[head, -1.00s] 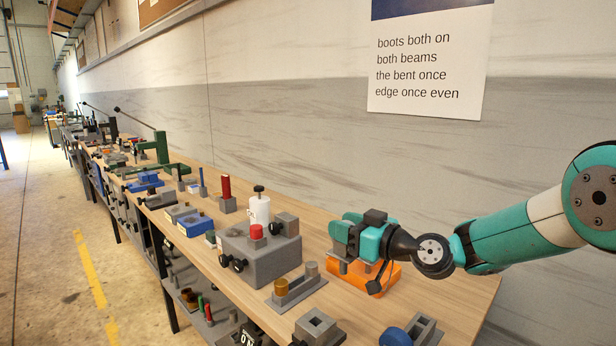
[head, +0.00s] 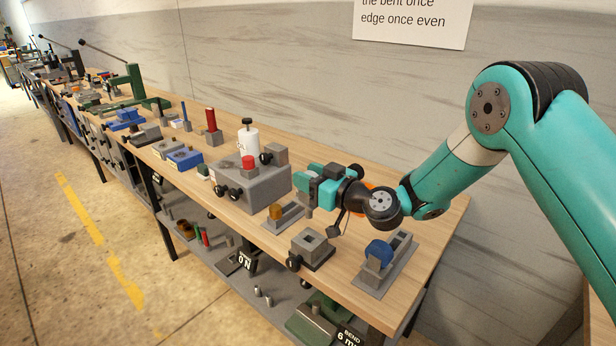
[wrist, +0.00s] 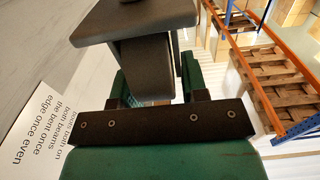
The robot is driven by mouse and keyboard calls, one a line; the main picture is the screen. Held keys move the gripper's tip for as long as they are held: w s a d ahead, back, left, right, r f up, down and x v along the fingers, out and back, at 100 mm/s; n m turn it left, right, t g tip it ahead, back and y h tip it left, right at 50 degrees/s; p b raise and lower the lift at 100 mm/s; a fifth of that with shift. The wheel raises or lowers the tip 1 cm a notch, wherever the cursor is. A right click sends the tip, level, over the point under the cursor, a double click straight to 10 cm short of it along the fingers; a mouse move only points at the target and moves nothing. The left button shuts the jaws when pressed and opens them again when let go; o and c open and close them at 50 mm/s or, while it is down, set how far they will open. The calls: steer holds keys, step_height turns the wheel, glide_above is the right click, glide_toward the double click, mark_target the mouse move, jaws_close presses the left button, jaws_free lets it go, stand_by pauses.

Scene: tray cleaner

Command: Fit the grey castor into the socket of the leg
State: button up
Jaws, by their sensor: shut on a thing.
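My gripper (head: 310,184) is shut and points left over the bench, just right of the large grey block. In the wrist view a dark grey piece (wrist: 147,68) sits between the green fingers; I take it as the grey castor. Its wheel and stem cannot be made out, and the gripper hides it in the head view. A grey block with a square hole (head: 312,247) and a black knob stands on the bench in front of my gripper. It has a socket, but I cannot tell whether it is the leg.
The large grey block (head: 255,190) carries a red cap (head: 248,162) and black knobs. A stand with a bronze cylinder (head: 276,211) is close below my gripper. A blue-topped fixture (head: 379,253) stands near the front right edge. An orange part (head: 368,185) shows behind my wrist.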

mark_target(310, 217)
steer(key=shift+f, duration=0.1)
step_height(310, 217, down, 6)
steer(key=b, duration=0.7)
steer(key=shift+r, duration=0.2)
steer(key=shift+b, duration=1.55)
stand_by(1.1)
steer(key=shift+f+b, duration=3)
steer(key=shift+b, duration=0.35)
steer(key=o, duration=1.2)
